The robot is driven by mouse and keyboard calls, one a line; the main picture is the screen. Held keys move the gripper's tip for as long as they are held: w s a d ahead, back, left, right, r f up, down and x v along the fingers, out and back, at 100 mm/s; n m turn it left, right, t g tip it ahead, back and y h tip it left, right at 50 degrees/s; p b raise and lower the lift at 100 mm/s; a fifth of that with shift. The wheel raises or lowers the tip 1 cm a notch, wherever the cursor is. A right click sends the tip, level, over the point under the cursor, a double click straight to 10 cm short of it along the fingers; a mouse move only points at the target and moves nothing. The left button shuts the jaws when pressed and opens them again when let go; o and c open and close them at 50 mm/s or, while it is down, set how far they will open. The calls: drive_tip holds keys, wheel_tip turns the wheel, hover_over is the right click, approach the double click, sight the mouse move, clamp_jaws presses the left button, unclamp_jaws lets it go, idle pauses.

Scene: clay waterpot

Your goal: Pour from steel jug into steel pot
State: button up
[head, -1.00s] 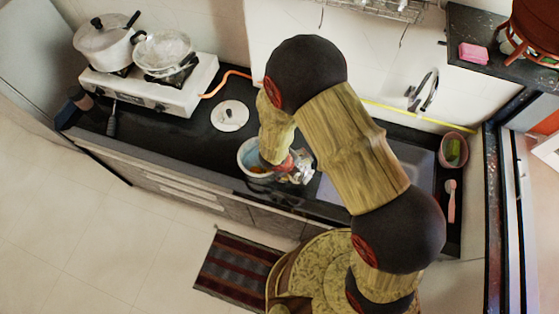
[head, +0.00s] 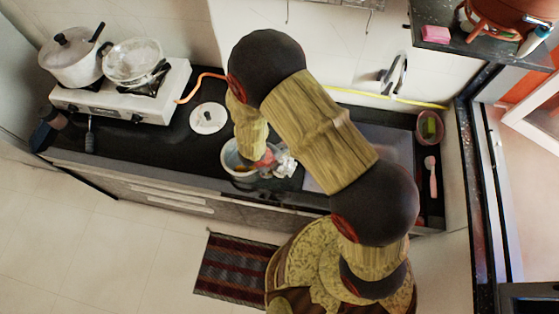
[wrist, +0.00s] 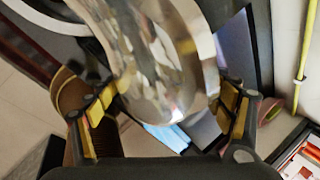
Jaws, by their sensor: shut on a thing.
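The shiny steel jug (wrist: 165,55) fills the upper middle of the wrist view, between the two fingers of my gripper (wrist: 168,103), which is shut on it. In the head view the jug (head: 285,167) is a small bright shape, partly hidden by my gripper (head: 268,160). The open steel pot (head: 228,158) stands on the dark counter, just left of the jug, partly covered by my arm. A pale rim (wrist: 45,17) shows at the upper left of the wrist view. The jug's mouth and exact tilt cannot be told.
A round lid (head: 208,118) lies on the counter left of the pot. A white stove (head: 125,98) at the far left holds a lidded pot (head: 70,62) and a covered pan (head: 132,60). A sink (head: 385,145) lies to the right. A shelf (head: 440,48) overhangs at upper right.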

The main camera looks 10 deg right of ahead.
drive_tip(key=shift+w+a+r+g+h+p, duration=0.2)
drive_tip(key=shift+r+h+p, duration=0.4)
drive_tip(key=shift+p, duration=2.05)
drive_tip(key=shift+w+a+r+g+h+p, duration=0.1)
drive_tip(key=shift+a+r+g+h+p, duration=0.5)
drive_tip(key=shift+p, duration=2.05)
drive_tip(key=shift+d+r+t+y+b, duration=0.3)
drive_tip(key=shift+d+t+y+b, duration=0.1)
drive_tip(key=shift+b, duration=0.1)
drive_tip(key=shift+s+d+r+y+b, duration=0.3)
drive_tip(key=shift+y+b, duration=0.2)
drive_tip(key=shift+b, duration=0.6)
drive_tip(key=shift+w+b, duration=0.1)
drive_tip(key=shift+b, duration=0.2)
drive_tip(key=shift+f+t+b, duration=0.3)
drive_tip(key=shift+t+b, duration=0.1)
drive_tip(key=shift+b, duration=0.5)
drive_tip(key=b, duration=0.1)
drive_tip(key=y+b, duration=0.1)
drive_tip(key=b, duration=0.1)
drive_tip(key=shift+d+f, duration=0.2)
drive_tip(key=shift+f, duration=0.2)
drive_tip(key=b, duration=0.3)
drive_tip(key=shift+f+t+y+b, duration=0.25)
drive_tip(key=shift+t+y+b, duration=0.05)
drive_tip(key=shift+y, duration=0.1)
drive_tip(key=shift+b, duration=0.35)
